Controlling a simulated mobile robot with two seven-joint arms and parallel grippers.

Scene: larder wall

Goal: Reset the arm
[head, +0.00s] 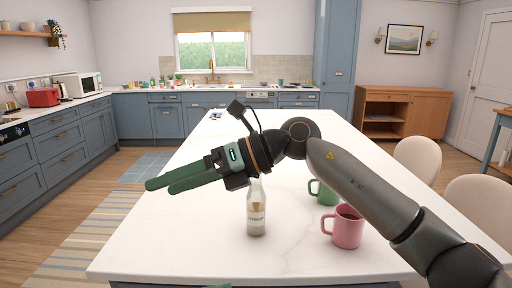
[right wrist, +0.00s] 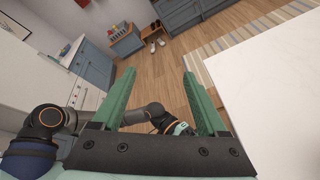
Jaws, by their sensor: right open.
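My right arm reaches in from the right over the white island. Its gripper (head: 160,186) points left, above the near left part of the top. In the right wrist view its two green fingers (right wrist: 158,74) are apart with nothing between them, and floor shows beyond. A glass bottle with a pale label (head: 257,218) stands upright on the island, below and right of the fingers; its top is close to my wrist in the picture. A small green tip, likely my left gripper (head: 219,286), shows at the bottom edge; its jaws cannot be made out.
On the island (head: 185,245), a pink mug (head: 348,230) and a green mug (head: 323,195) stand right of the bottle, under my forearm. Pale chairs (head: 420,158) line the right side. A striped rug (head: 75,235) lies on the open floor at left.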

